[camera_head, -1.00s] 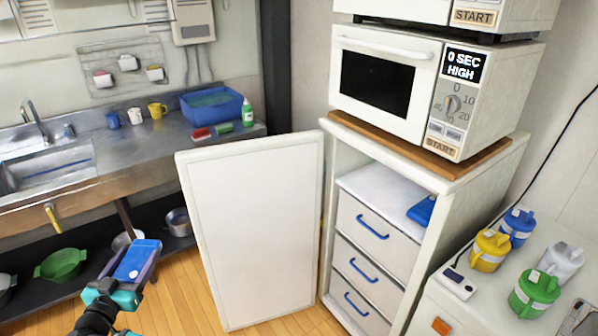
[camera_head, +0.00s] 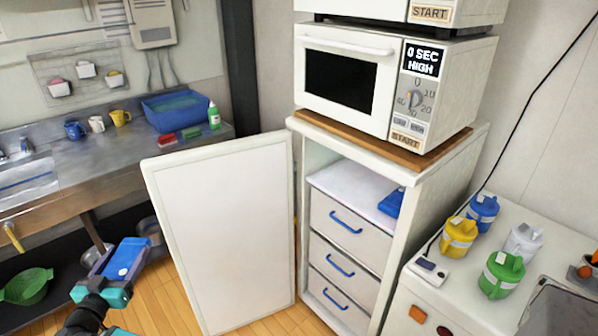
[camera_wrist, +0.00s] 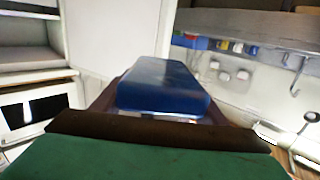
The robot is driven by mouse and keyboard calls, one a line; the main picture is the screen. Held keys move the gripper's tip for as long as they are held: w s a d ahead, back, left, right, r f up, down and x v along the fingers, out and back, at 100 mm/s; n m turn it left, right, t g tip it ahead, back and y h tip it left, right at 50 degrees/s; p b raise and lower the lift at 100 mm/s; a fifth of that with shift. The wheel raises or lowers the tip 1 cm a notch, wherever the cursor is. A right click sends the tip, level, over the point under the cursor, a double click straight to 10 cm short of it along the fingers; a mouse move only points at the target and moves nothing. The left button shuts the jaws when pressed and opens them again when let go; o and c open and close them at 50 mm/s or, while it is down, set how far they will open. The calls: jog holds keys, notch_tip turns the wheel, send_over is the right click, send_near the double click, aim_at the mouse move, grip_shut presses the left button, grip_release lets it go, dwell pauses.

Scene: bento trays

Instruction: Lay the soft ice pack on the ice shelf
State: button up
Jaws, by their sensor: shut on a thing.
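My gripper (camera_head: 122,262) is at the lower left of the head view, shut on a blue ice pack (camera_head: 127,257) with a pale label. The held pack (camera_wrist: 163,84) also fills the middle of the wrist view, between the fingers. The open compartment's white shelf (camera_head: 345,182) is above the drawers in the cabinet under the microwave, to the right of my gripper and well apart from it. Another blue pack (camera_head: 392,203) lies at the right end of that shelf. I cannot tell which pack is soft.
The open white cabinet door (camera_head: 222,235) stands between my gripper and the shelf. A microwave (camera_head: 345,85) sits on top of the cabinet. Several lidded jugs (camera_head: 458,238) stand on the right counter. The sink counter (camera_head: 80,175) is at left. Wooden floor is clear before the door.

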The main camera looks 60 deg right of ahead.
jog(key=s+d+r+m+g+h+p, duration=0.1)
jog(key=s+d+m+g, duration=0.3)
jog(key=d, duration=1.2)
jog(key=s+d+r+m+g+h+p, duration=0.1)
jog(key=s+d+g+h, duration=0.3)
jog(key=d, duration=1.1)
jog(key=s+d+m+g+y+p, duration=0.1)
jog(key=s+d+m+g, duration=0.3)
jog(key=s+d, duration=1.8)
jog(key=shift+s+d+r+m+g+y+p, duration=0.15)
jog(key=shift+s+r+m+g+y+p, duration=0.2)
jog(key=shift+s+g+y, duration=0.55)
jog(key=shift+d+f+g+b, duration=0.15)
jog(key=shift+g+b, duration=0.15)
jog(key=shift+b, duration=0.35)
jog(key=shift+d+b, duration=0.3)
jog(key=shift+b, duration=0.8)
jog(key=b+x, duration=0.2)
jog(key=b, duration=0.5)
jog(key=shift+s, duration=0.15)
